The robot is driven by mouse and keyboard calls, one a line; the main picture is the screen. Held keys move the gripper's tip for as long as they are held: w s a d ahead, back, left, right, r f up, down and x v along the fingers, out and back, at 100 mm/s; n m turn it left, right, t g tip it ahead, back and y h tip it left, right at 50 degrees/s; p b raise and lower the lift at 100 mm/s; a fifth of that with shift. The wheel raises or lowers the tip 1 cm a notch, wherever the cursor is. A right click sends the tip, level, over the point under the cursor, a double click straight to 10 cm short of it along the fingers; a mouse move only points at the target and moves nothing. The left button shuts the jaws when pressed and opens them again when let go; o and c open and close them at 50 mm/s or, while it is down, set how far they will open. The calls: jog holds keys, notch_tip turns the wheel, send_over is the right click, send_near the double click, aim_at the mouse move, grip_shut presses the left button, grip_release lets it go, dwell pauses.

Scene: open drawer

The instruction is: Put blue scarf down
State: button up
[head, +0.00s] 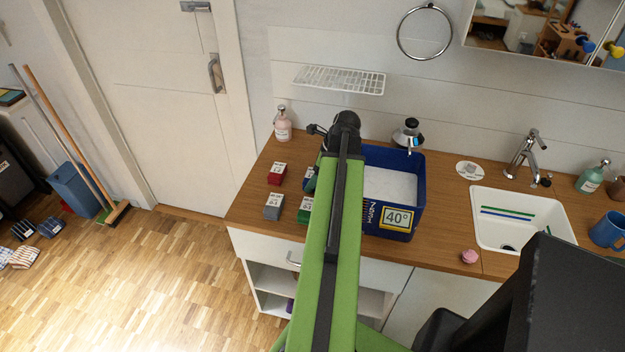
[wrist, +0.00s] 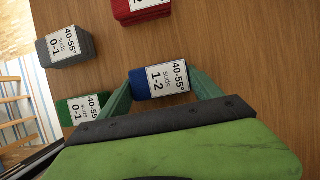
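The blue scarf (wrist: 161,84) is a small folded block with a white label reading 40-55°, suds 1-2. In the wrist view it lies between the two green fingers of my gripper (wrist: 161,78), which touch it on both sides. It appears at or very near the wooden counter's level. In the head view a sliver of the blue scarf (head: 308,180) shows left of my arm, which hides the rest and most of the gripper. A red block (head: 276,174), a grey block (head: 273,206) and a green block (head: 305,209) sit around it on the counter.
A blue tub (head: 397,220) marked 40° with white contents stands just right of my arm. A pink soap bottle (head: 283,126) stands at the back left. A white sink (head: 500,238) is further right. Counter (head: 250,205) is bare near the left edge.

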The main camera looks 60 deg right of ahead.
jog(key=o, duration=0.4)
jog(key=shift+o, duration=0.2)
jog(key=shift+r+p, duration=0.45)
jog(key=shift+p, duration=0.05)
jog(key=p+v, duration=1)
jog(key=v, duration=0.1)
jog(key=shift+r, duration=0.2)
jog(key=shift+s, duration=0.15)
